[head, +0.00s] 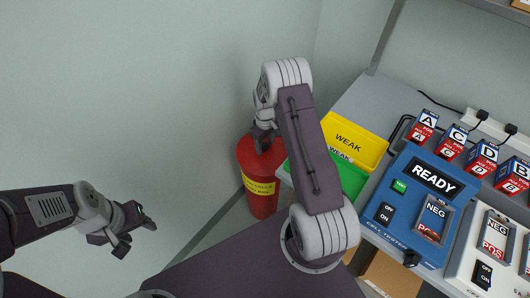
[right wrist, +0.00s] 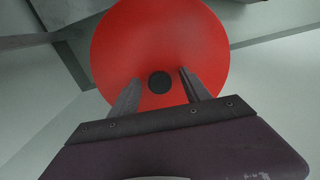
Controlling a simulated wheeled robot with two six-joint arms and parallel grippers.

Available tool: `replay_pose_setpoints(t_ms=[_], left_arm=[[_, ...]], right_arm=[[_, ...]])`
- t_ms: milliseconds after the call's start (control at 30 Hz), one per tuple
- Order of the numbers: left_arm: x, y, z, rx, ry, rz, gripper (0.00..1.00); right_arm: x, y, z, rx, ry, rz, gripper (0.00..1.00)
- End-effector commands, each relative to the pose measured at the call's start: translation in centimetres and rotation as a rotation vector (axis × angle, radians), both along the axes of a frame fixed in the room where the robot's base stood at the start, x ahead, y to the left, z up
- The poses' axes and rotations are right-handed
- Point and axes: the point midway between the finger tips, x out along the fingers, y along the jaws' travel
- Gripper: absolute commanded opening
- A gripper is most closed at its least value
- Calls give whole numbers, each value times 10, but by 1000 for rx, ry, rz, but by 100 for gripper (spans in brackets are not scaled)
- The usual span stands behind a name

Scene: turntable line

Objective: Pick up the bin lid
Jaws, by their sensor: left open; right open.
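The bin lid (head: 255,166) is the red round top of a red bin (head: 264,204) with a yellow label, standing on the floor by the wall. In the right wrist view the lid (right wrist: 150,35) is a red disc with a small dark round knob (right wrist: 160,83) at its centre. My right gripper (head: 262,146) is over the lid and hides part of it. In the right wrist view its open fingers (right wrist: 160,76) show on either side of the knob, with gaps; I cannot tell the height. My left gripper (head: 138,232) is open and empty, left of the bin.
A workbench (head: 362,101) stands to the right, with a yellow WEAK tray (head: 352,142), a green tray (head: 352,179), a blue READY tester (head: 416,199) and several small labelled boxes. The green tray's edge is close to the bin. A wall is behind the bin.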

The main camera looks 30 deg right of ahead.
Motion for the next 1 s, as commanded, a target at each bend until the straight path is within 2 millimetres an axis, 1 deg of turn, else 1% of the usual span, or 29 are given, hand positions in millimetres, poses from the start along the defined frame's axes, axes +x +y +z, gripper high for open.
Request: replay_pose_setpoints(t_ms=[33,100,300,333,367,400,467,500,533,767,833,867,933,1000], left_arm=[[0,0,-2,0,0,0,52],[0,0,-3,0,0,0,52],[0,0,-2,0,0,0,52],[0,0,-2,0,0,0,52],[0,0,-2,0,0,0,52],[0,0,-2,0,0,0,52],[0,0,-2,0,0,0,52],[0,0,-2,0,0,0,52],[0,0,-2,0,0,0,52],[0,0,-2,0,0,0,52],[0,0,-1,0,0,0,52],[0,0,0,0,0,0,52],[0,0,4,0,0,0,52],[0,0,7,0,0,0,52]], right_arm=[[0,0,-8,0,0,0,55],[0,0,-12,0,0,0,55],[0,0,-13,-1,-1,0,55],[0,0,-12,-1,-1,0,50],[0,0,-12,-1,-1,0,41],[0,0,-12,-1,-1,0,30],[0,0,-12,-1,-1,0,13],[0,0,-12,-1,-1,0,2],[0,0,-12,-1,-1,0,0],[1,0,-12,0,-2,1,0],[1,0,-8,-1,-3,0,0],[1,0,-4,-1,-4,0,0],[2,0,11,-1,-5,0,0],[2,0,29,-2,-7,0,0]])
